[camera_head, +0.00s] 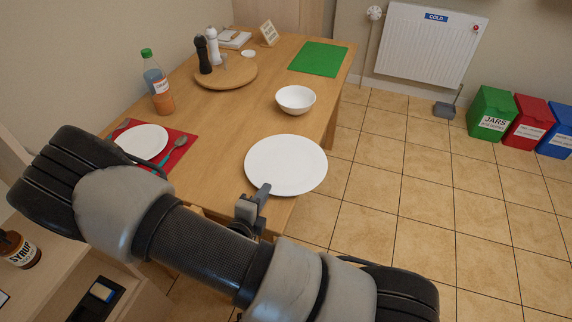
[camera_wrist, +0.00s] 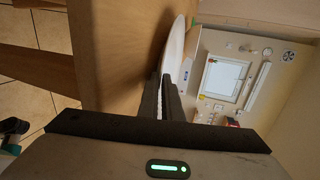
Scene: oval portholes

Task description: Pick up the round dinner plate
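The large round white dinner plate (camera_head: 286,163) is at the near right corner of the table, its right side reaching past the table edge. My gripper (camera_head: 263,192) is at its near rim. In the wrist view the plate (camera_wrist: 174,48) shows almost edge-on, running down between my gripper's two dark fingers (camera_wrist: 167,90). The fingers are close together, with a thin white strip between them, and look shut on the rim. A dark shadow lies on the wood beside the plate; I cannot tell whether the plate is clear of the table.
A white bowl (camera_head: 296,99) stands just behind the plate. A smaller white plate (camera_head: 143,141) and spoon lie on a red mat (camera_head: 181,150) at left, near a bottle (camera_head: 158,90). A round board (camera_head: 226,77) with shakers stands further back.

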